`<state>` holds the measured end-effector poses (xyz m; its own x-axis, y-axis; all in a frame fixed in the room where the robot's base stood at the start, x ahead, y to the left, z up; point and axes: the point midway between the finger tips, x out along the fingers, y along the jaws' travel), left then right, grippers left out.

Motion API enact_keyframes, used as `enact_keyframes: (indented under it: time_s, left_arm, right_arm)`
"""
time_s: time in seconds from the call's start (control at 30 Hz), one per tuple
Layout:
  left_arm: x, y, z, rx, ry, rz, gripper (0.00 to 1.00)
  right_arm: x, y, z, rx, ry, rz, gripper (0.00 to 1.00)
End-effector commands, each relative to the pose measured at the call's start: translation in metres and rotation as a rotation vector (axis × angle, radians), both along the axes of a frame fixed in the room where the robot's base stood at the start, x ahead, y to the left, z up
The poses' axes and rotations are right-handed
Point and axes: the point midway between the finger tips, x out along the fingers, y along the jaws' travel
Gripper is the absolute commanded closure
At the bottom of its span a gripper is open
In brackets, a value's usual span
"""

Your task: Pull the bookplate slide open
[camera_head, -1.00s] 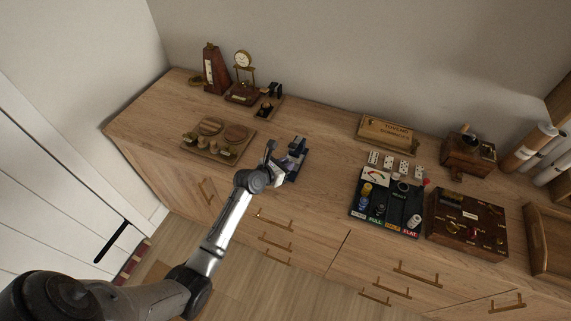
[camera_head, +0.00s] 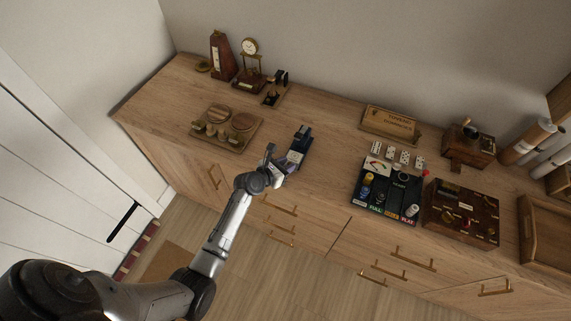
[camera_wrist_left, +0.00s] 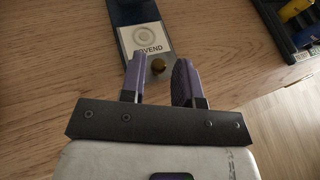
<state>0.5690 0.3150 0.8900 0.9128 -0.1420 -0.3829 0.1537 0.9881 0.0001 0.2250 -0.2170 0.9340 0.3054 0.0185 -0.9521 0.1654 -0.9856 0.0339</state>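The bookplate slide (camera_wrist_left: 147,42) is a pale plate with a round emblem and lettering, with a small brass knob (camera_wrist_left: 158,66) at its near end. It sits at the dark blue stand (camera_wrist_left: 124,13), which also shows in the head view (camera_head: 303,134) near the counter's front edge. My left gripper (camera_wrist_left: 160,58) has two purple fingers spread apart, with the knob between their tips and a gap visible around it. In the head view my left gripper (camera_head: 281,166) is just in front of the stand and partly hides it. My right gripper is not in view.
A wooden tray (camera_head: 249,140) with round pieces lies left of the stand. A black tray (camera_head: 356,204) with bottles and a wooden box (camera_head: 462,209) stand to the right. The counter between the stand and the black tray is clear.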

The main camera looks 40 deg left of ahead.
Motion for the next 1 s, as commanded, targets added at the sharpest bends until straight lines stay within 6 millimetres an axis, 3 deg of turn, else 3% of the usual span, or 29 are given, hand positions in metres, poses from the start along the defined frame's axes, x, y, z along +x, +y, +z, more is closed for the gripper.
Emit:
enact_keyframes:
  time_s: [0.1, 0.47, 1.0]
  left_arm:
    - [0.0, 0.0, 0.0, 0.0, 0.0, 0.0, 0.61]
    - [-0.009, 0.001, 0.003, -0.001, 0.0, 0.001, 0.61]
    - [-0.098, 0.015, 0.041, -0.001, -0.001, 0.001, 0.61]
  right_arm:
    - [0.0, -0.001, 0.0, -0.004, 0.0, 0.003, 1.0]
    - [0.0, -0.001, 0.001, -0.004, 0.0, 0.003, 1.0]
    - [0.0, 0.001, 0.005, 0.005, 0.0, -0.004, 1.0]
